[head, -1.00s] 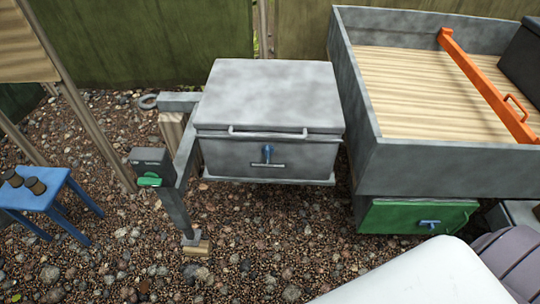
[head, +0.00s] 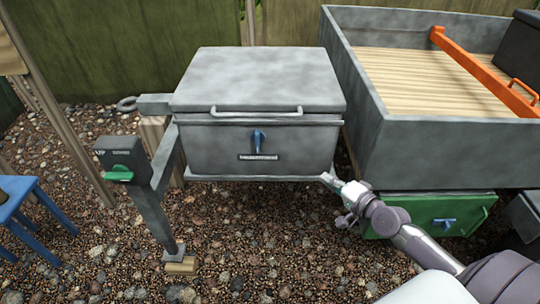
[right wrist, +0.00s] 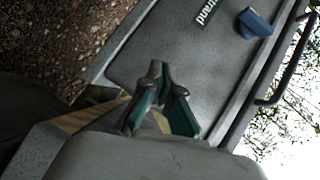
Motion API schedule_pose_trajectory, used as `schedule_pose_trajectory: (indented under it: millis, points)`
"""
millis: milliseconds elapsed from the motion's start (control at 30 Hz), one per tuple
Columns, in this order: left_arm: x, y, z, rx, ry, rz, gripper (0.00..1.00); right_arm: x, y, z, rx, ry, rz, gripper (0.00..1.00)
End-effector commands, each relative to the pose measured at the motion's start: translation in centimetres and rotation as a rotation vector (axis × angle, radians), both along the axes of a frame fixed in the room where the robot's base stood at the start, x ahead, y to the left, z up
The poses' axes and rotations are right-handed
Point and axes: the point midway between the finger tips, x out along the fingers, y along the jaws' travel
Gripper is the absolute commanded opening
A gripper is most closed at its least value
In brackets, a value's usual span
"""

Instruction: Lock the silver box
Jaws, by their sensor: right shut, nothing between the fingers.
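The silver box (head: 262,80) stands at the middle of the head view, with its lid down and a bar handle along the lid's front edge. A blue latch handle (head: 258,140) points up and down on its front face, above a small label plate. The latch (right wrist: 254,23) also shows at the top right of the right wrist view. My right gripper (head: 328,179) is at the lower right front corner of the box, below and right of the latch and apart from it. In the wrist view its fingers (right wrist: 166,82) are together and empty. My left gripper is not in view.
A grey trailer bed (head: 450,150) with an orange bar (head: 480,68) stands at right, above a green drawer front (head: 400,215). A dark switch box with a green handle (head: 122,173) is at left, beside a blue stool (head: 22,208). Gravel lies in front.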

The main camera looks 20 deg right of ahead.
Motion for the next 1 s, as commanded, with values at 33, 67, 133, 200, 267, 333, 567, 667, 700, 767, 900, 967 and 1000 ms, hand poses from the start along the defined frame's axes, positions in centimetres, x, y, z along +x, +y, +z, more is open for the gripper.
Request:
schedule_pose_trajectory:
  millis: [33, 67, 133, 200, 267, 333, 567, 667, 700, 767, 900, 967, 1000]
  points:
    - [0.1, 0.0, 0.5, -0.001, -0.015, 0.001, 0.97, 0.4, 1.0, 1.6, 0.059, -0.045, 0.026, 0.0]
    - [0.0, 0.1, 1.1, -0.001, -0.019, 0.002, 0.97, 0.5, 1.6, 2.9, 0.097, -0.066, 0.04, 0.0]
    - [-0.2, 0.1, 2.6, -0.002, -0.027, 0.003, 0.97, 0.6, 3.0, 5.4, 0.175, -0.104, 0.073, 0.0]
    - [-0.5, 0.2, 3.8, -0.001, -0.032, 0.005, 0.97, 0.5, 4.2, 7.5, 0.235, -0.13, 0.104, 0.0]
    - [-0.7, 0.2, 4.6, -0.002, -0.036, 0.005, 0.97, 0.3, 5.0, 8.7, 0.276, -0.144, 0.124, 0.0]
    - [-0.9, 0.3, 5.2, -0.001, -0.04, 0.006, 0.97, 0.2, 5.6, 9.8, 0.305, -0.154, 0.142, 0.0]
    - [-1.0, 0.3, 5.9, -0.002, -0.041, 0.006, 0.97, 0.0, 6.0, 10.7, 0.331, -0.161, 0.154, 0.0]
    - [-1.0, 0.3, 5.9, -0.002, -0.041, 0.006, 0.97, 0.1, 6.0, 10.6, 0.33, -0.16, 0.153, 0.0]
    - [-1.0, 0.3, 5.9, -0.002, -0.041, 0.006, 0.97, 0.1, 6.0, 10.6, 0.33, -0.16, 0.153, 0.0]
    - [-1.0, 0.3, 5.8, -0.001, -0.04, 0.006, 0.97, 0.1, 6.0, 10.6, 0.329, -0.16, 0.153, 0.0]
    - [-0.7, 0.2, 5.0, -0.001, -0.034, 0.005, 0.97, 0.6, 6.1, 10.7, 0.33, -0.161, 0.152, 0.0]
    - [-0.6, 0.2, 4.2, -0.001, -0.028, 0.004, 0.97, 0.9, 6.2, 10.8, 0.33, -0.162, 0.151, 0.0]
    - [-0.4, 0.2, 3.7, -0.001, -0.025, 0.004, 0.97, 1.3, 6.3, 10.9, 0.33, -0.163, 0.151, 0.0]
